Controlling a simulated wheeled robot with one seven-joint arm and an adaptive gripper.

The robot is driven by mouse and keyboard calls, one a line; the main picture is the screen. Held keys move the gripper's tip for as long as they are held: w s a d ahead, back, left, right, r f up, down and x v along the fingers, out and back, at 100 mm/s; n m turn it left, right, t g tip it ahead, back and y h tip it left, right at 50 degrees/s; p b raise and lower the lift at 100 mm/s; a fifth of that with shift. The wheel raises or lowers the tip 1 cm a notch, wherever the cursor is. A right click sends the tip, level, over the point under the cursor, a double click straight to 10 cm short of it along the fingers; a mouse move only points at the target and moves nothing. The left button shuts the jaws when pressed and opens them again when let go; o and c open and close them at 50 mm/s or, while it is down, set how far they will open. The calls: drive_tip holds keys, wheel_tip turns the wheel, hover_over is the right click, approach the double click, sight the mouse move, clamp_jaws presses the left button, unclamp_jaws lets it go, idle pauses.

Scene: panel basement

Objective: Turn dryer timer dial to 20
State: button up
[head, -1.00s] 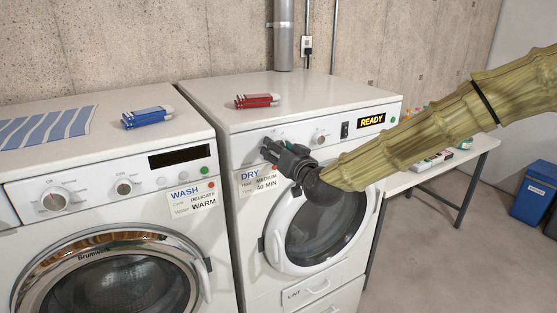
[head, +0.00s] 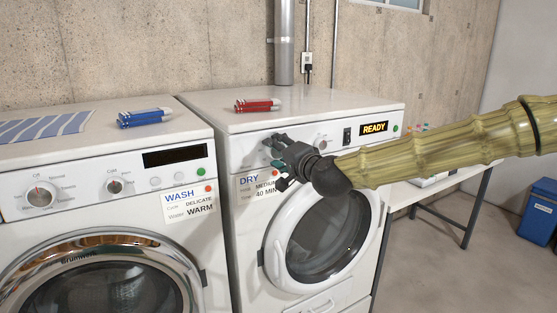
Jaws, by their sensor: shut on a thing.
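The white dryer (head: 236,205) stands right of the washer, with a lit READY display (head: 374,128). My gripper (head: 273,150) is at the left part of its control panel, shut on the dial there. The gripper's fingers and body hide this dial, so its pointer and marks cannot be read. Another dryer dial (head: 321,141) shows just right of the gripper, too small to read. A DRY label (head: 249,183) below the panel reads MEDIUM and 40 MIN, partly covered by my gripper.
The washer (head: 85,222) stands close on the left, with its own dials and a WASH label. A red bundle (head: 257,105) lies on the dryer top and a blue one (head: 145,118) on the washer. A table (head: 405,193) and a blue bin (head: 538,212) are at the right.

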drive_tip(key=shift+m+b, duration=0.35)
drive_tip(key=shift+m, duration=0.15)
drive_tip(key=shift+r, duration=0.1)
drive_tip(key=o, duration=1)
drive_tip(key=v, duration=1.2)
drive_tip(key=shift+d, duration=0.1)
